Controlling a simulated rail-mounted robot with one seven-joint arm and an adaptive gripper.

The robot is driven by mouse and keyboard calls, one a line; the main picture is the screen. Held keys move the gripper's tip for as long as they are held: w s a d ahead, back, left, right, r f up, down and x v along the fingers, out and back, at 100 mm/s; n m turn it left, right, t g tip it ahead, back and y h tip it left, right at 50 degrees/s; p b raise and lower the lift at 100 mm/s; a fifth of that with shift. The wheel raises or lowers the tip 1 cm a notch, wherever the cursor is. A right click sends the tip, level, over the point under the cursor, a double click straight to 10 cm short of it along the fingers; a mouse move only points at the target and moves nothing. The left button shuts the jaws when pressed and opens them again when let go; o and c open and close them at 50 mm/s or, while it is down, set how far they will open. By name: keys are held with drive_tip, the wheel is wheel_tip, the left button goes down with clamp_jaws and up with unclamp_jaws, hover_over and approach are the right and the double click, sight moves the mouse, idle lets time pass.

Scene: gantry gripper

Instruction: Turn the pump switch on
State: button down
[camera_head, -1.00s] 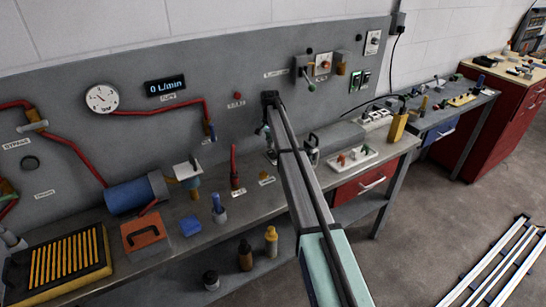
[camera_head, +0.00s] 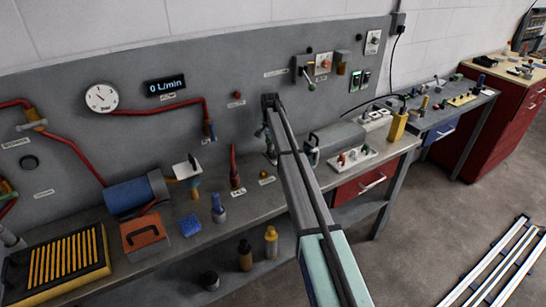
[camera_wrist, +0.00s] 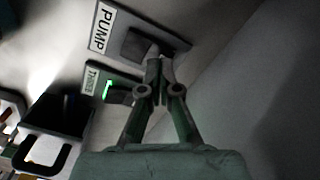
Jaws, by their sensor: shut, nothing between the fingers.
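The pump switch plate (camera_wrist: 172,32) with its "PUMP" label (camera_wrist: 104,28) is at the upper middle of the wrist view. A dark square switch part (camera_wrist: 135,44) sits on it. My gripper (camera_wrist: 155,64) is shut and empty, its fingertips in front of the lower right of that dark part. The fingertips hide some of the switch, and I cannot tell whether they touch it. In the head view my arm reaches toward the grey back panel (camera_head: 240,60). I cannot make out the pump label there.
A smaller plate with a lit green indicator (camera_wrist: 107,90) is below left of the pump plate in the wrist view. A dark box with a handle (camera_wrist: 42,150) is further left. In the head view the flow display (camera_head: 165,86) reads 0 L/min.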

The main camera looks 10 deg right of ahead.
drive_tip(key=shift+f, duration=0.65)
drive_tip(key=shift+r, duration=0.1)
drive_tip(key=shift+r+p, duration=1.05)
drive_tip(key=shift+r, duration=2.45)
drive_tip(key=shift+s, duration=0.15)
